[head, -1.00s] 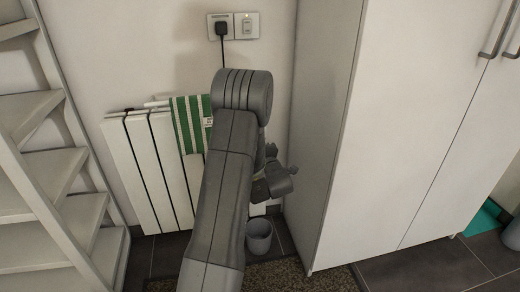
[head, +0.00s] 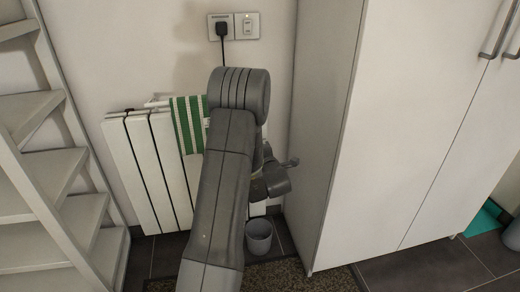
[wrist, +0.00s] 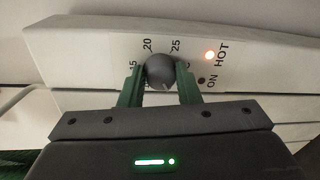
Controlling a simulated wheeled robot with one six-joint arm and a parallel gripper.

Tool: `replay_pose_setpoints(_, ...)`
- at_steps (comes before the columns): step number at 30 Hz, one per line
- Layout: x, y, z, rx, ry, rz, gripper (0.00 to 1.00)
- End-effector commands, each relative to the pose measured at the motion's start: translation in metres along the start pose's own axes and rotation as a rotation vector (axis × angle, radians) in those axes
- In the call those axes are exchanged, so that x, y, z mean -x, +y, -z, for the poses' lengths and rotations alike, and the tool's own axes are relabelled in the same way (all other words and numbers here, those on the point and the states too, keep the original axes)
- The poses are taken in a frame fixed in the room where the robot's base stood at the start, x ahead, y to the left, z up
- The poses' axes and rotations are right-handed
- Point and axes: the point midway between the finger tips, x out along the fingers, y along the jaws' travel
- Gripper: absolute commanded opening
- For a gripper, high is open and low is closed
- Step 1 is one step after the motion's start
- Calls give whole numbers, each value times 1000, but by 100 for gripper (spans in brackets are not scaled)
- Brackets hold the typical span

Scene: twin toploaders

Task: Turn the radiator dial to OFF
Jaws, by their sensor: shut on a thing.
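The radiator dial (wrist: 160,70) is a round grey knob on the radiator's white control panel (wrist: 85,55). The numbers 15, 20 and 25 are printed around it; the lower labels are hidden by my fingers. A small pale mark shows on the knob's near lower side. My gripper (wrist: 160,77) has one green finger on each side of the knob and is shut on it. In the head view the white radiator (head: 140,170) stands against the wall, and my arm hides the dial and fingertips.
A striped towel (head: 187,125) hangs on the radiator. A white cabinet (head: 330,130) stands close right, shelves (head: 45,190) left, and a grey bucket (head: 258,236) below.

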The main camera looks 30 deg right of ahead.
Motion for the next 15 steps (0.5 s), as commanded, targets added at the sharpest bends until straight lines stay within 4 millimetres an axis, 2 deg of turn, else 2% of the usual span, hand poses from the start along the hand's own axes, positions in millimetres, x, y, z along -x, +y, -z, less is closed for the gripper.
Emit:
replay_pose_setpoints(5,0,1,0,2,0,-1,7)
replay_pose_setpoints(6,0,1,0,1,0,-1,32)
replay_pose_setpoints(9,0,1,0,1,1,-1,51)
replay_pose_setpoints(15,0,0,0,0,0,-1,51)
